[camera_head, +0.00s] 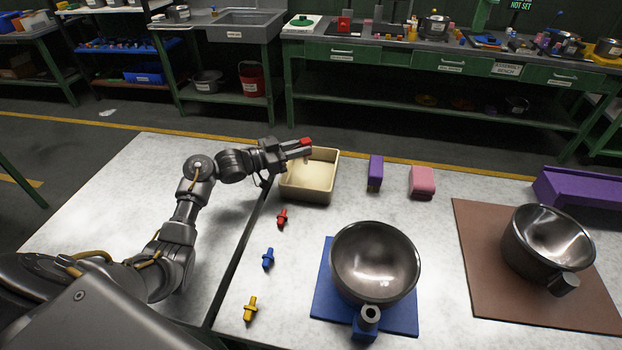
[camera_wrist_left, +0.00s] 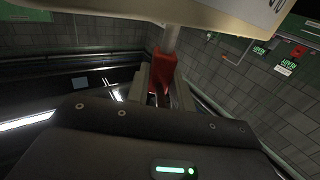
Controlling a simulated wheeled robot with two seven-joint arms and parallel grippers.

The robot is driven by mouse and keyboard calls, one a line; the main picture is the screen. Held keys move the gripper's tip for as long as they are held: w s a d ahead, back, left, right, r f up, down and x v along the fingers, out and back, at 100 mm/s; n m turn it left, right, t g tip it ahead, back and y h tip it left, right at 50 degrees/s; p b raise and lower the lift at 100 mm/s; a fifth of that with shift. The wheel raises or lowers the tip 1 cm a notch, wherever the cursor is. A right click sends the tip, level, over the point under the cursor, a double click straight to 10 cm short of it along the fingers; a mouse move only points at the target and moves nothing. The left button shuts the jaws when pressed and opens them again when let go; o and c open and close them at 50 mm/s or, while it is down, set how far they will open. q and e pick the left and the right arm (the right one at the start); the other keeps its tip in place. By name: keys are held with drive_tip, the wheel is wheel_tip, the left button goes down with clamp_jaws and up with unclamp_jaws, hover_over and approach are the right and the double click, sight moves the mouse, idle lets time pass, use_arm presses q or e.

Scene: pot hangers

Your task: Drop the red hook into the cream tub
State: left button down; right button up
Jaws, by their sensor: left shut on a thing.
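The red hook (camera_head: 306,141) is held at the tips of my left gripper (camera_head: 300,150). In the left wrist view the red hook (camera_wrist_left: 163,68) sits between the two fingers, with a grey rod running up from it. The cream tub (camera_head: 306,194) stands on the table's far edge, and the gripper with the hook is above its back left part. The tub's visible inside looks empty. My right gripper is not in view.
A metal pot (camera_head: 375,262) sits on a blue mat (camera_head: 322,300). A purple block (camera_head: 375,172) and a pink block (camera_head: 422,182) are right of the tub. Another pot (camera_head: 545,245) stands on a brown mat (camera_head: 480,270).

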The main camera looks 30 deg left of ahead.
use_arm(q)
drive_tip(key=shift+r, duration=0.1)
drive_tip(key=c, duration=1.1)
unclamp_jaws()
drive_tip(key=shift+c, duration=0.2)
drive_tip(key=shift+s, duration=0.1)
drive_tip(key=shift+s+a, duration=0.2)
drive_tip(key=shift+a, duration=0.05)
drive_tip(key=p+v, duration=0.4)
drive_tip(key=v, duration=0.6)
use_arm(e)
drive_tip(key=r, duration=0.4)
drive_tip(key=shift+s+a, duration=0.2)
